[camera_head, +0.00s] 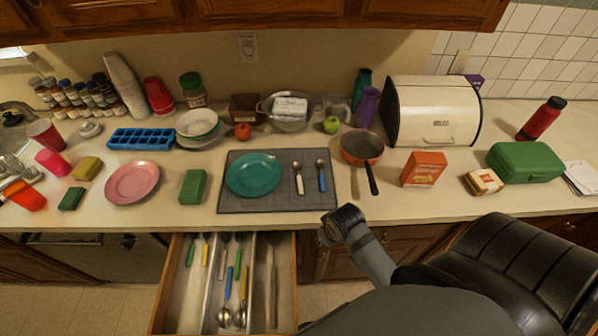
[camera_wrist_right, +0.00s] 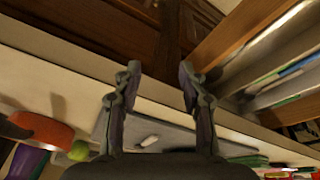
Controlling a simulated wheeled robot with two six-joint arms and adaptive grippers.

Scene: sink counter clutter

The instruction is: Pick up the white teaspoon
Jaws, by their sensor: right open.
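The white teaspoon (camera_head: 298,178) lies on the dark grey mat (camera_head: 270,203), bowl toward the wall, between the teal plate (camera_head: 254,174) and a blue-handled spoon (camera_head: 321,175). My right gripper (camera_head: 328,232) is open and empty near the counter's front edge, on the robot's side of the mat and right of the teaspoon. In the right wrist view, the open fingers (camera_wrist_right: 158,84) show with a pale handle (camera_wrist_right: 148,141), likely the teaspoon's, beyond them on the mat; the rest of it is hidden. My left gripper is not in view.
An open drawer (camera_head: 277,300) with several spoons juts out below the counter. An orange-red pan (camera_head: 362,146) has its dark handle just right of the mat. An orange box (camera_head: 424,168) and a bread box (camera_head: 432,112) stand further right.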

